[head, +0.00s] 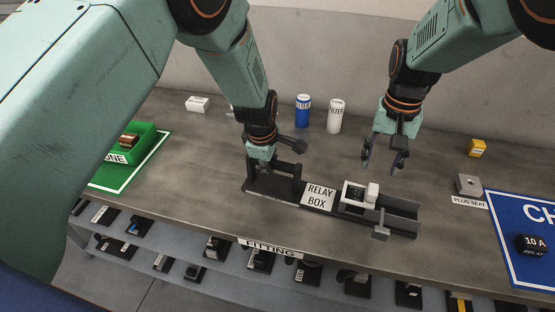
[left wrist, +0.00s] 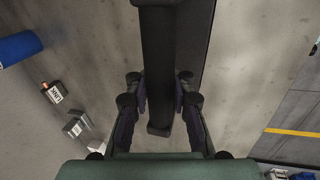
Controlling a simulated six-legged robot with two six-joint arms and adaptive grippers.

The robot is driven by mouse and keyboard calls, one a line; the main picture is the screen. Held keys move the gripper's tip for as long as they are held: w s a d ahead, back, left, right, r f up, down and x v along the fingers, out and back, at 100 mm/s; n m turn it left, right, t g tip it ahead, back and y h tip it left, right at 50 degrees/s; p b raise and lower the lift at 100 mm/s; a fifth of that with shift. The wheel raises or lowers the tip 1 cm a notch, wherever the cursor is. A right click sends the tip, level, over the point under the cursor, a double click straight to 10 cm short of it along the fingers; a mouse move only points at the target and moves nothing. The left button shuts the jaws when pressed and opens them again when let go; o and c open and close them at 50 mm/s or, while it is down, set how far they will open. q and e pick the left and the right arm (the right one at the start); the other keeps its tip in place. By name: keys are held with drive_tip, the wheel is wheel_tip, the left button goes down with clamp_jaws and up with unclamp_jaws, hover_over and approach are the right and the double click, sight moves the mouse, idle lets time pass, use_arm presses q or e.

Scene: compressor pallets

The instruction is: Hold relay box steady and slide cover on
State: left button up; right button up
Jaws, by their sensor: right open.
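A black fixture (head: 333,210) labelled RELAY BOX runs along the table's front. In its right channel sits a small white-framed piece with a dark middle (head: 352,197) and a white block (head: 372,192) at its right. I cannot tell which is box and which is cover. My left gripper (head: 262,163) is down at the black upright frame on the fixture's left end. In the left wrist view a black bar (left wrist: 158,60) lies between its fingers; whether they press on it is unclear. My right gripper (head: 384,162) is open and empty, above and behind the white pieces.
Blue (head: 303,111) and white (head: 335,116) cylinders and a white block (head: 197,104) stand at the back. A green tray area (head: 130,160) is left. A yellow block (head: 476,148), grey plug seat (head: 468,186) and blue mat (head: 520,215) are right. A lower shelf holds several parts.

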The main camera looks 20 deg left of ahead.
use_arm(q)
drive_tip(key=o, duration=0.6)
drive_tip(key=v, duration=1.2)
drive_tip(key=shift+s, duration=0.1)
use_arm(e)
drive_tip(key=shift+s, duration=0.15)
